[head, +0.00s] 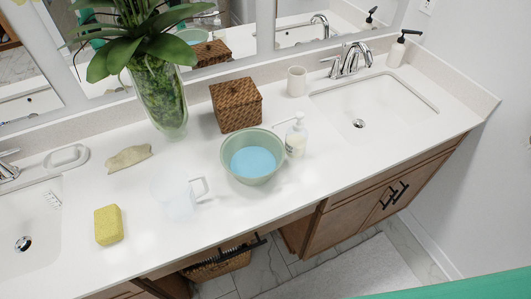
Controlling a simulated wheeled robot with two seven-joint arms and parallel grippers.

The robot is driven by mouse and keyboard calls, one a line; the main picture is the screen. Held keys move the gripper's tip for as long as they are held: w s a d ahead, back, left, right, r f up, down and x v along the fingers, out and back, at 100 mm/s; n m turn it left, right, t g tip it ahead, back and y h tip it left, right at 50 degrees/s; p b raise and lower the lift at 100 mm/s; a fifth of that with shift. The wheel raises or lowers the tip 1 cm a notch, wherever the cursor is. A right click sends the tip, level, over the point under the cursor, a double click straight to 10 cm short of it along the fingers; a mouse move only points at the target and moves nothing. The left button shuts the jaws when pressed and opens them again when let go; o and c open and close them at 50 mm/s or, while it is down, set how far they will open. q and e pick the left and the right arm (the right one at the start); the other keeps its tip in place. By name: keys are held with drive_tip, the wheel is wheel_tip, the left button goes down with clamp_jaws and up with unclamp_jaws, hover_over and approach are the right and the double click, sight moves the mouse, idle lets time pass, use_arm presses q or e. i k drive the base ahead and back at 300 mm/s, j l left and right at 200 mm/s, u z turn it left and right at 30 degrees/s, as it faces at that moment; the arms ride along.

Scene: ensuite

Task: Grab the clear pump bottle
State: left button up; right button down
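A clear pump bottle (296,139) with a white pump head stands upright on the white counter. It is just right of the green bowl (233,170) of blue liquid, close to its rim; I cannot tell if they touch. A second pump bottle, white with a black pump (396,53), stands at the far right behind the right sink. Neither of my grippers is in view.
A woven box (236,108) and a white cup (297,81) stand behind the bottle. A translucent handled jug (175,193), yellow sponge (108,225) and tall plant vase (157,95) are to the left. The counter right of the bottle, before the sink (372,106), is clear.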

sight(297, 135)
drive_tip(key=k+l+z, duration=0.1)
drive_tip(key=l+z, duration=0.15)
drive_tip(key=z, duration=0.25)
drive_tip(key=k+l+z, duration=0.1)
drive_tip(key=l+z, duration=0.15)
drive_tip(key=z, duration=0.25)
